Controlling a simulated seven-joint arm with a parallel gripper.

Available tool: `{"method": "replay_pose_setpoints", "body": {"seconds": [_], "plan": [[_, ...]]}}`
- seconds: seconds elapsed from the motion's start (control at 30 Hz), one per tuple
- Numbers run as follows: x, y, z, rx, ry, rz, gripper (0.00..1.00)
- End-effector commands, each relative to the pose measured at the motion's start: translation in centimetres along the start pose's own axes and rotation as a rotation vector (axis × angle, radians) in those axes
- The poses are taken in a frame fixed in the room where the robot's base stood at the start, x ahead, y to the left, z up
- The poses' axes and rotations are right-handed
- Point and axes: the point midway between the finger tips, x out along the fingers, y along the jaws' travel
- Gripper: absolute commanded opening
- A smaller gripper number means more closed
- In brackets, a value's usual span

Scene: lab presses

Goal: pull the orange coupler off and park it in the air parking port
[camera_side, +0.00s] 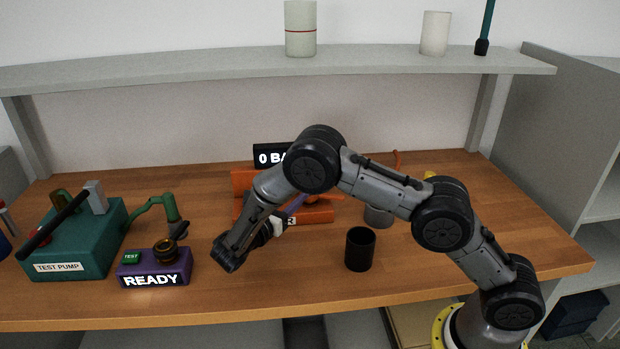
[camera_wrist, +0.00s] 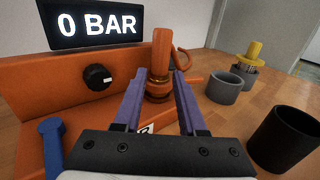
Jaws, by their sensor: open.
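The orange coupler (camera_wrist: 160,62) stands upright on a ringed fitting of the orange press (camera_wrist: 82,80) in the wrist view. My gripper (camera_wrist: 158,88) is open, with its two purple fingers to the left and right of the coupler's lower part. Whether the fingers touch it cannot be told. In the side view my gripper (camera_side: 296,204) is in front of the press (camera_side: 318,216), and my arm hides the coupler. A grey cup (camera_wrist: 226,87) and a black cup (camera_wrist: 284,138) are to the right; no label shows which is the air parking port.
The display (camera_wrist: 97,24) reads 0 BAR. A black knob (camera_wrist: 98,77) and a blue lever (camera_wrist: 53,148) are on the press. A yellow-topped part (camera_wrist: 247,62) stands behind the grey cup. The green test pump (camera_side: 75,240) and purple READY box (camera_side: 153,268) are at left.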

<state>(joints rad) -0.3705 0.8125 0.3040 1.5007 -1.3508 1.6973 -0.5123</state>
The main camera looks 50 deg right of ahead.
Motion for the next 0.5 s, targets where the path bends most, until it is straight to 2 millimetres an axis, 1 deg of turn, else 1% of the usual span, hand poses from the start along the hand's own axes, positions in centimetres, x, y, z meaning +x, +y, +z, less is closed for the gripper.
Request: {"method": "replay_pose_setpoints", "body": {"seconds": [0.03,0.1,0.27,0.37,0.5], "plan": [[0.0,0.0,-0.7,-0.002,0.0,0.0,0.41],[0.8,0.0,-0.4,0.003,0.001,-0.002,0.41],[1.7,0.0,-0.4,0.002,0.0,-0.003,0.41],[2.9,-0.1,-0.4,0.001,0.001,-0.004,0.41],[5.2,-0.1,-0.3,0.002,0.001,-0.005,0.41]]}}
